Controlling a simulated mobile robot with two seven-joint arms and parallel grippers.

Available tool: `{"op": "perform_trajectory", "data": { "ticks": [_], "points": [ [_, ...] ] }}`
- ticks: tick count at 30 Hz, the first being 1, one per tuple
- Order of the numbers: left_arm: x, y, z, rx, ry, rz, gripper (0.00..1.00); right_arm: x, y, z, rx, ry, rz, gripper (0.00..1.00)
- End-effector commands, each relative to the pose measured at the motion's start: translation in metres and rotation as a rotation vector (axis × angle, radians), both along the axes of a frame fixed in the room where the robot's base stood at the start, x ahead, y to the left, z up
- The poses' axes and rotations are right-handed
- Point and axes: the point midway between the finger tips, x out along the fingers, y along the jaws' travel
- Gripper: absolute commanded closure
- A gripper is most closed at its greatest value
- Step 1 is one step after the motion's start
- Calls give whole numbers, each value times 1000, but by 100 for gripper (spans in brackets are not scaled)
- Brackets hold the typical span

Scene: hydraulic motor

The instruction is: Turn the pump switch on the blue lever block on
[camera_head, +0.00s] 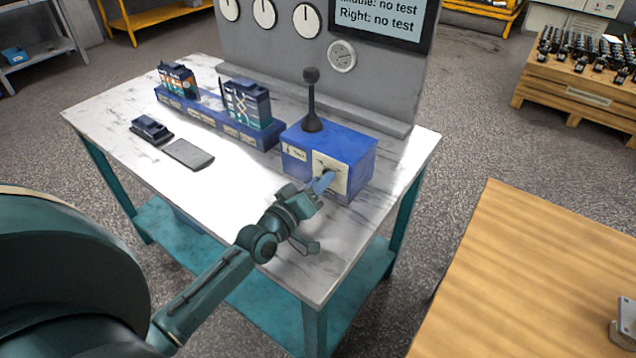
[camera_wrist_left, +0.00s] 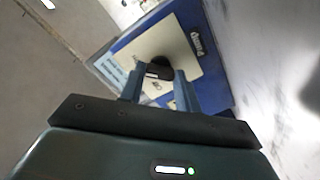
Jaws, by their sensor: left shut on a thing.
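The blue lever block (camera_head: 352,149) stands at the right end of the white table, with a black lever (camera_head: 311,100) upright on its top. A pale plate on its front face carries the black pump switch, seen in the left wrist view (camera_wrist_left: 159,70). My left gripper (camera_head: 326,180) is at this front face, its blue fingers pointing at the plate. In the left wrist view my left gripper (camera_wrist_left: 158,85) has its fingers on either side of the switch knob and is shut on it. The fingers mostly hide the switch in the head view. My right gripper is not in view.
Blue valve blocks (camera_head: 225,128) stand on the table left of the lever block. A grey flat device (camera_head: 189,154) and a dark small part (camera_head: 151,130) lie in front. Behind rises a grey panel (camera_head: 285,62) with gauges and a screen. A wooden table (camera_head: 540,270) stands at right.

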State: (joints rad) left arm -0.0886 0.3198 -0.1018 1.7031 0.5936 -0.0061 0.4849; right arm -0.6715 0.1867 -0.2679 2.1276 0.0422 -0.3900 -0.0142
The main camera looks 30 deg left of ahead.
Motion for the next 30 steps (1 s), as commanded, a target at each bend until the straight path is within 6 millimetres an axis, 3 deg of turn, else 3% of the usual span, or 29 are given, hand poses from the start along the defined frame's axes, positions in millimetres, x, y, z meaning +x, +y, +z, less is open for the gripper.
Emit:
{"op": "perform_trajectory", "data": {
  "ticks": [4,5,12,23,30],
  "points": [
    [0,0,0,5,1,0,90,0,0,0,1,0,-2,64],
    [0,0,0,5,1,0,67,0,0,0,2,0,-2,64],
    [0,0,0,3,1,0,47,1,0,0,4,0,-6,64],
    [-7,1,-1,1,1,0,45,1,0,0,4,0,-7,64],
    [-50,7,-2,4,4,0,45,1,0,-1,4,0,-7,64]
  ]
}}
